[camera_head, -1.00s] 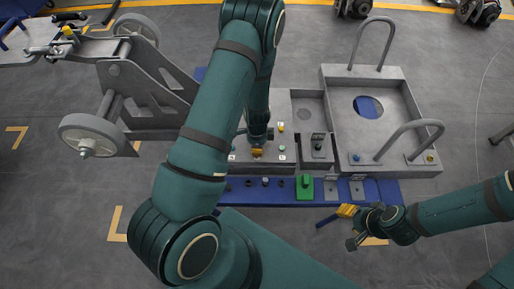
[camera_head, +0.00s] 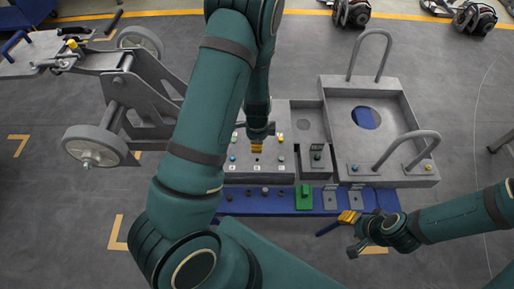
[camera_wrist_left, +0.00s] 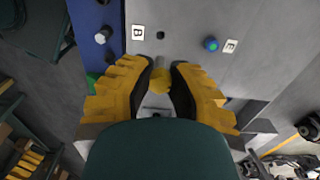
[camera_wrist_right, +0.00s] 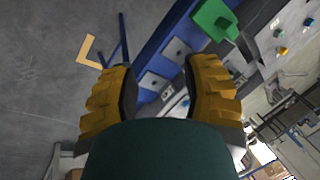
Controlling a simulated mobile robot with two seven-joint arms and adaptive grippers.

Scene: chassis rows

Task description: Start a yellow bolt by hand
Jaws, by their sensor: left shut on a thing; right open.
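My left gripper (camera_head: 257,147) is above the grey block (camera_head: 240,179) that has lettered labels and bolt holes. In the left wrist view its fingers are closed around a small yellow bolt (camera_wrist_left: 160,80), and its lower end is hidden. An open hole (camera_wrist_left: 160,35) near label B and a blue bolt (camera_wrist_left: 211,44) near label E show beyond the fingertips. I cannot tell whether the yellow bolt touches the block. My right gripper (camera_head: 349,217) is open and empty, beside the front edge of the blue strip (camera_head: 232,205); its spread fingers show in the right wrist view (camera_wrist_right: 163,85).
A green block (camera_head: 304,197) and several small dark and grey pieces stand on the blue strip. A grey tray (camera_head: 335,135) with two tall handles is at right. A wheeled grey frame (camera_head: 150,90) stands at left. Floor in front is mostly clear.

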